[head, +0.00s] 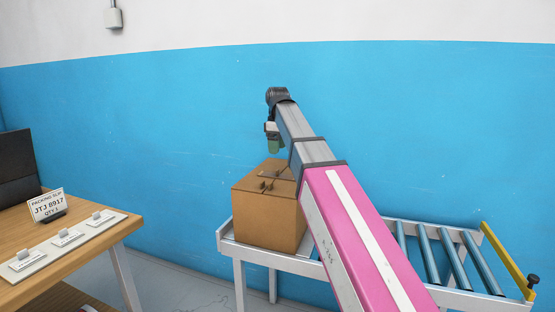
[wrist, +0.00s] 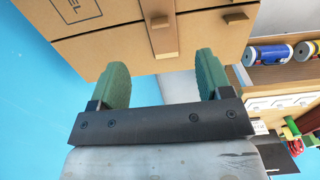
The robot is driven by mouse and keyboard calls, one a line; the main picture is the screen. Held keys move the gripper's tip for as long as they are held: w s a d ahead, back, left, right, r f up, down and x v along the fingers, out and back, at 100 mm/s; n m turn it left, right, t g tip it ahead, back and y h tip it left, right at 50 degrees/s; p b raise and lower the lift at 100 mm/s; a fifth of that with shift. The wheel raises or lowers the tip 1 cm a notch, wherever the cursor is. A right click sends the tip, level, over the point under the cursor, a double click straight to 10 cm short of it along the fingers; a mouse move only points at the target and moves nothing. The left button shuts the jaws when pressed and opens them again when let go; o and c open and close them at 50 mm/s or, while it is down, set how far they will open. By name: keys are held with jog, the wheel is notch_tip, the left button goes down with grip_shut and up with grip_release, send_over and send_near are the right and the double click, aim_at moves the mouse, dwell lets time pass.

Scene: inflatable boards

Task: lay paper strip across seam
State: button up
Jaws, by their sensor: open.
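A brown cardboard box (head: 265,218) stands at the left end of the roller conveyor, and it also shows in the wrist view (wrist: 110,50). A dark seam line crosses its face in the wrist view. A narrow brown strip-like piece (wrist: 162,30) lies across that line, with a second brown piece (wrist: 235,18) to its right. I cannot tell whether either is the paper strip. My gripper (head: 273,140) is above the box, and its green fingers are apart and empty in the wrist view (wrist: 155,78). Part of the box is hidden behind my arm in the head view.
A wooden table (head: 100,240) at the left holds a packing slip sign (head: 47,205) and a white tray (head: 112,219) with small pale pieces. The conveyor (head: 430,255) has bare rollers and a yellow bar (head: 507,258) at right. Spools (wrist: 272,54) show in the wrist view.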

jog(key=shift+r, duration=1.2)
